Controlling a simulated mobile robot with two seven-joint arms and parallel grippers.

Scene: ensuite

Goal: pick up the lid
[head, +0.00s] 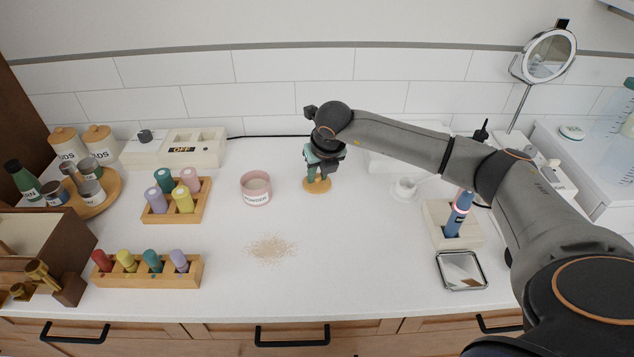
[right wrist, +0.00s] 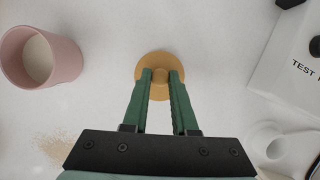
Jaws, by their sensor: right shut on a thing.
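The lid (head: 317,186) is a round wooden disc with a small knob, low over the white counter in the middle of the head view. It also shows in the right wrist view (right wrist: 160,62), where the knob sits between the green fingertips. My right gripper (head: 318,174) points down and is shut on the lid's knob. Whether the lid touches the counter is hard to tell. The pink powder jar (head: 256,188) stands open just left of the lid, with pale powder inside; it also shows in the wrist view (right wrist: 40,58). My left gripper is not in view.
Spilled powder (head: 271,249) lies in front of the jar. Wooden racks of coloured bottles (head: 178,213) (head: 148,272) stand on the left. A toothbrush holder (head: 452,222) and a small square tray (head: 460,270) are on the right.

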